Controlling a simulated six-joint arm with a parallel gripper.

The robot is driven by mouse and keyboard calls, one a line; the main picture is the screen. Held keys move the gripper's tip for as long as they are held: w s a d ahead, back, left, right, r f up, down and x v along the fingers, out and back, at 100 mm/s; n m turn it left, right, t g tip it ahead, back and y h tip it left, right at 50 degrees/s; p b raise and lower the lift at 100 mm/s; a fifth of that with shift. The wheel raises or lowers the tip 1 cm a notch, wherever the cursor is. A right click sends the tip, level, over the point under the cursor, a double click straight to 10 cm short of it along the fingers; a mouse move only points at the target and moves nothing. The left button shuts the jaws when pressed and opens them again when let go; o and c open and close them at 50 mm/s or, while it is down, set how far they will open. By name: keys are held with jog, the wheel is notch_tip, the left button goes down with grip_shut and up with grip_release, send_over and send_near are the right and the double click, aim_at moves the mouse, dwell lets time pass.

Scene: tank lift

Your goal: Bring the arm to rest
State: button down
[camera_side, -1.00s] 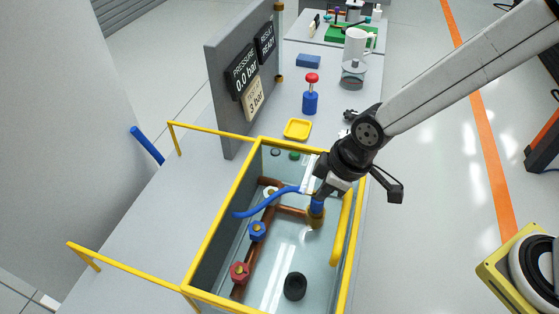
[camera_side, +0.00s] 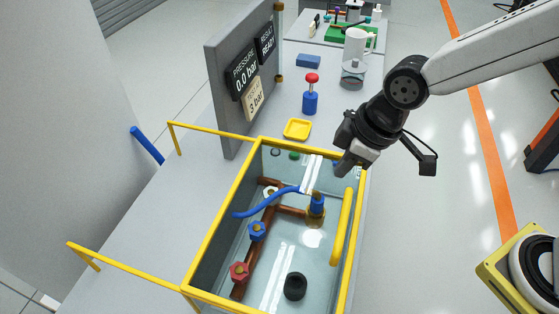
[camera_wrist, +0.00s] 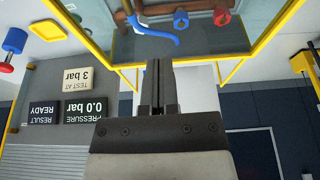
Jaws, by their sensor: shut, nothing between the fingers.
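My gripper (camera_side: 345,168) is shut and empty, raised above the right rim of the yellow-framed tank (camera_side: 226,215) in the side view. In the wrist view its fingers (camera_wrist: 160,85) lie together, with the tank's yellow edge beyond them. In the tank, a blue hose (camera_side: 263,202) runs to a blue fitting (camera_side: 317,205) on a brass base, apart from my gripper. A black ring (camera_side: 295,286) lies on the tank floor.
A grey panel (camera_side: 240,78) reading 0.0 bar and READY stands behind the tank. A yellow tray (camera_side: 297,129), a red-topped blue pump (camera_side: 311,95) and a blue block (camera_side: 308,61) sit on the bench. Yellow rails stand left.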

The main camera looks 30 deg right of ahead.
jog(key=shift+d, duration=0.1)
jog(key=s+d+f+m+h, duration=0.1)
jog(key=d+m, duration=0.3)
jog(key=d, duration=0.6)
jog(key=s+d+f+m+h, duration=0.1)
jog(key=d+f+m, duration=0.3)
jog(key=d, duration=0.6)
jog(key=shift+s+f+m+h, duration=0.2)
jog(key=shift+f+m+h, duration=0.1)
jog(key=shift+m, duration=0.2)
jog(key=shift+a, duration=0.1)
